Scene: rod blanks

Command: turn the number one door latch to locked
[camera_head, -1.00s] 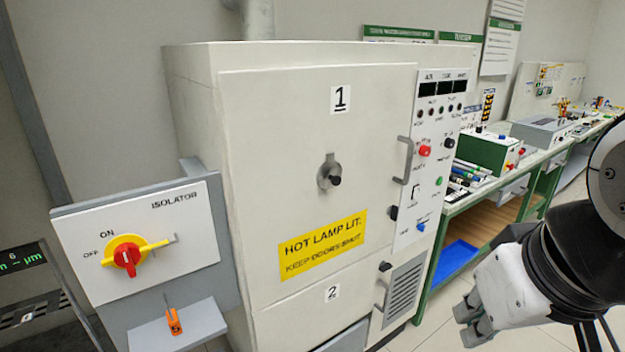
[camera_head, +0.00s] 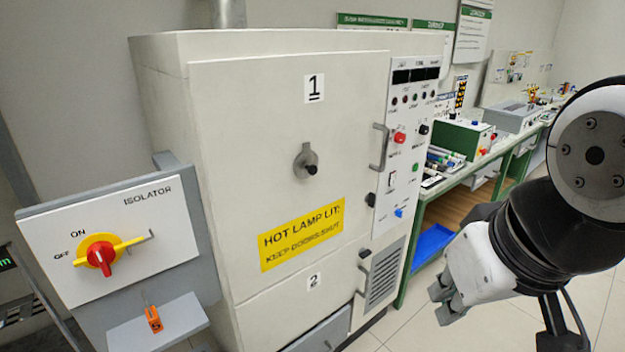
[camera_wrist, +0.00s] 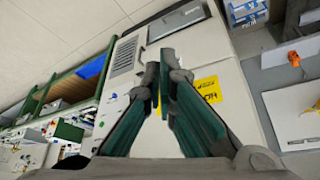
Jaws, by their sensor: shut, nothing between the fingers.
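The number one door (camera_head: 240,130) is the tall upper door of the cream cabinet, marked with a black 1 (camera_head: 314,88). Its latch (camera_head: 307,163) is a round grey plate with a dark knob and a short tab pointing up, below the number. My gripper (camera_head: 444,300) is at the lower right in the head view, in front of the cabinet and well apart from the latch. In the wrist view the fingertips (camera_wrist: 165,75) are together with nothing between them. The latch cannot be made out in the wrist view.
Door handles (camera_head: 379,148) stick out at the cabinet's right edge. A green-framed bench (camera_head: 470,180) runs behind right. Floor is clear right of the cabinet.

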